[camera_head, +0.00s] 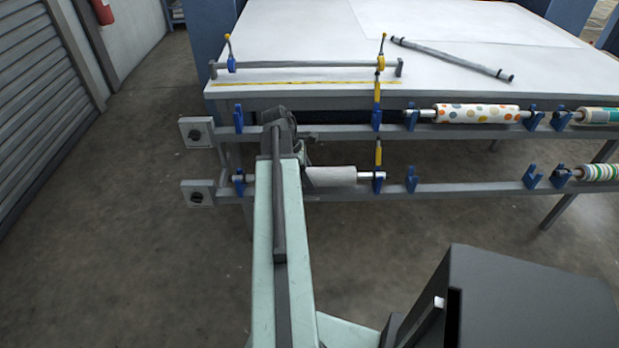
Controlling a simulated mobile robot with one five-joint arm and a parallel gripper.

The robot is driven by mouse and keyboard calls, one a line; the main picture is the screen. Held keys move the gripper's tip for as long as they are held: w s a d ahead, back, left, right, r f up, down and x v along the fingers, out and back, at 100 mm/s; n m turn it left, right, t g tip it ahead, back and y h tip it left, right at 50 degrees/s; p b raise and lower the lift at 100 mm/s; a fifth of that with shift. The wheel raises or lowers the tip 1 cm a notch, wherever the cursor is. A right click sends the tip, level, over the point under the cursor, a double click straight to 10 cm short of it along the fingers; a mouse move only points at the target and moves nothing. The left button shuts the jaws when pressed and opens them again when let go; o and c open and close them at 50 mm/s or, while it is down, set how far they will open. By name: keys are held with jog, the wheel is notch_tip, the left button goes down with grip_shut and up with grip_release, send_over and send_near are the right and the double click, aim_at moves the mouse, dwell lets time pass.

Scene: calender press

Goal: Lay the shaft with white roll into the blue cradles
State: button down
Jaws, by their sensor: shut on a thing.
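The shaft with the white roll (332,176) lies level along the lower rail at the front of the table. Its right end shows at the right lower blue cradle (379,186), and its left end reaches the left lower blue cradle (238,188). I cannot tell whether either end is fully seated. My gripper (303,160) is at the left part of the roll, shut on the shaft with the white roll. My arm hides the fingertips and the middle-left of the shaft.
The upper rail has empty blue cradles (238,118) above. A dotted roll (476,113) sits further right, with a striped roll (600,172) at the lower right. A loose dark bar (450,58) lies on the white tabletop (300,85). Floor to the left is free.

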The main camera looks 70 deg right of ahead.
jog(key=shift+f+b, duration=0.4)
jog(key=shift+f, duration=0.1)
jog(key=shift+c, duration=2.1)
grip_release()
jog(key=shift+r, duration=0.1)
jog(key=p+v, duration=0.7)
jog(key=v, duration=0.1)
jog(key=shift+s+p, duration=0.1)
jog(key=shift+p, duration=0.2)
